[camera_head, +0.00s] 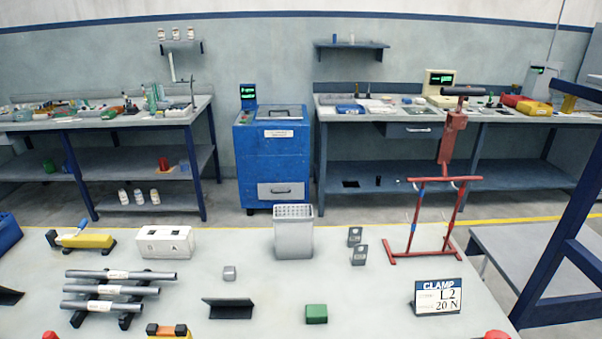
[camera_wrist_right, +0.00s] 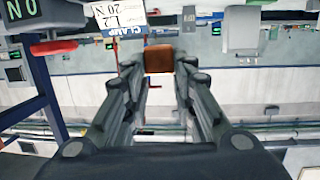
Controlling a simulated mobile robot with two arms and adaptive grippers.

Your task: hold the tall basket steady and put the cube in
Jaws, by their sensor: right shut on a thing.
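The tall basket (camera_head: 293,238) is a light grey, narrow container with a perforated top. It stands upright on the near table, at the middle of the head view. My right gripper (camera_wrist_right: 158,72) shows only in the right wrist view. It is shut on a reddish-brown, cube-like block (camera_wrist_right: 158,58), held between its fingertips. The block's lower side and what lies behind it are hidden. A grey block-like shape fills part of the upper right of the wrist view; I cannot tell if it is the basket. My left gripper is in neither view.
On the near table (camera_head: 380,310) are a small grey block (camera_head: 229,273), a green block (camera_head: 316,314), a dark angled holder (camera_head: 229,308), a rack of pipes (camera_head: 112,291) and a white box (camera_head: 165,241). A red stand (camera_head: 425,225) and CLAMP sign (camera_head: 438,297) stand to the right.

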